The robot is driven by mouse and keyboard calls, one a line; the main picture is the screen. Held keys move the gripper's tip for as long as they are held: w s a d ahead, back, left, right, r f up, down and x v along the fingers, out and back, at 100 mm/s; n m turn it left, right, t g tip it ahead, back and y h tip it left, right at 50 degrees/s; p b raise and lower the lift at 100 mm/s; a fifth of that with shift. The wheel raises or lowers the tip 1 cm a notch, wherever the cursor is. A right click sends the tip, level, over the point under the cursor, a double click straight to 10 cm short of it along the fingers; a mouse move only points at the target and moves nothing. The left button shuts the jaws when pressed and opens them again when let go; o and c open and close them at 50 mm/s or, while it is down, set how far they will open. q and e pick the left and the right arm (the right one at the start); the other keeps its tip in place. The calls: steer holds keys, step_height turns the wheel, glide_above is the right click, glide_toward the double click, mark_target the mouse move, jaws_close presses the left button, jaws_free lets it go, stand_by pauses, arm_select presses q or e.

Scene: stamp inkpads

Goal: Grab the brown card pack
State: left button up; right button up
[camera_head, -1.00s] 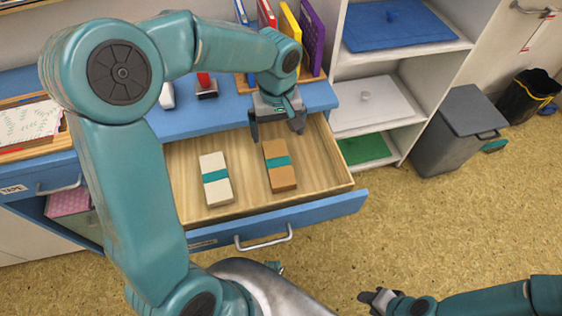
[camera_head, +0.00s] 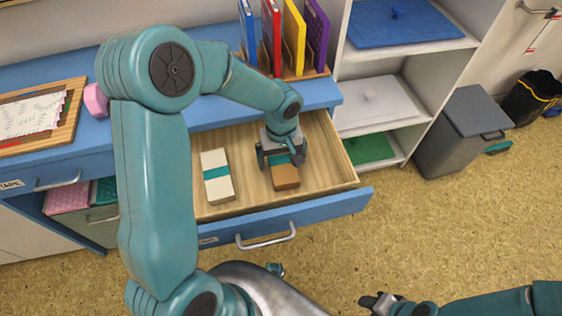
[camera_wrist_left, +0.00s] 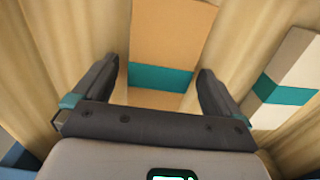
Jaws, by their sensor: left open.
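The brown card pack (camera_head: 285,177), with a teal band, lies in the open wooden drawer (camera_head: 325,168). My left gripper (camera_head: 281,163) is over its far part and hides some of it in the head view. In the left wrist view, the brown pack (camera_wrist_left: 170,35) lies between and beyond the two dark fingers of my open left gripper (camera_wrist_left: 160,82). I see gaps between the fingers and the pack's sides. My right gripper (camera_head: 377,301) is low at the bottom right of the head view, away from the drawer. Its jaws are too small to read.
A white card pack (camera_head: 216,176) with a teal band lies left of the brown one; it also shows in the left wrist view (camera_wrist_left: 285,80). The blue drawer front (camera_head: 330,212) bounds the near side. Coloured binders (camera_head: 292,35) stand on the desk behind.

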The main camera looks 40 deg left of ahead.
arm_select(q)
steer(key=c, duration=1.2)
steer(key=shift+c, duration=0.4)
steer(key=shift+r, duration=0.15)
